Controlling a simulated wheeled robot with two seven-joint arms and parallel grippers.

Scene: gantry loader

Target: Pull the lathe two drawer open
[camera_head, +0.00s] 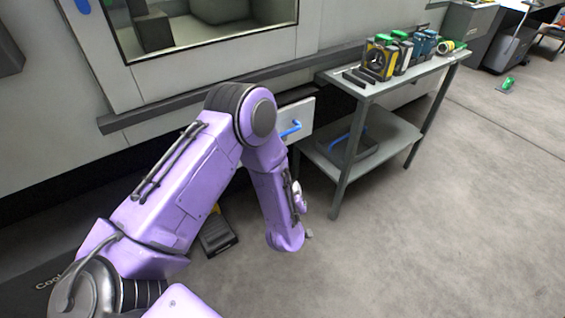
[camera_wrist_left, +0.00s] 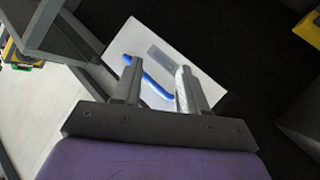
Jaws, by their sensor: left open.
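A pale drawer front (camera_head: 302,111) with a blue bar handle (camera_head: 291,130) sits low on the machine, partly behind my purple left arm. A dark strip shows above its top edge; how far out the drawer stands is unclear. In the left wrist view the white drawer front (camera_wrist_left: 208,73) and blue handle (camera_wrist_left: 153,82) lie beyond my left gripper (camera_wrist_left: 160,75). Its fingers are apart, and the handle crosses the space between them, partly hidden by the left finger. I cannot tell whether they touch. The head view hides the fingers. My right gripper is not in view.
A grey side table (camera_head: 392,88) stands just right of the drawer, with several boxed tools on top and a dark case (camera_head: 345,147) on its lower shelf. A dark pedal (camera_head: 217,236) lies on the floor below. Open floor is at the front right.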

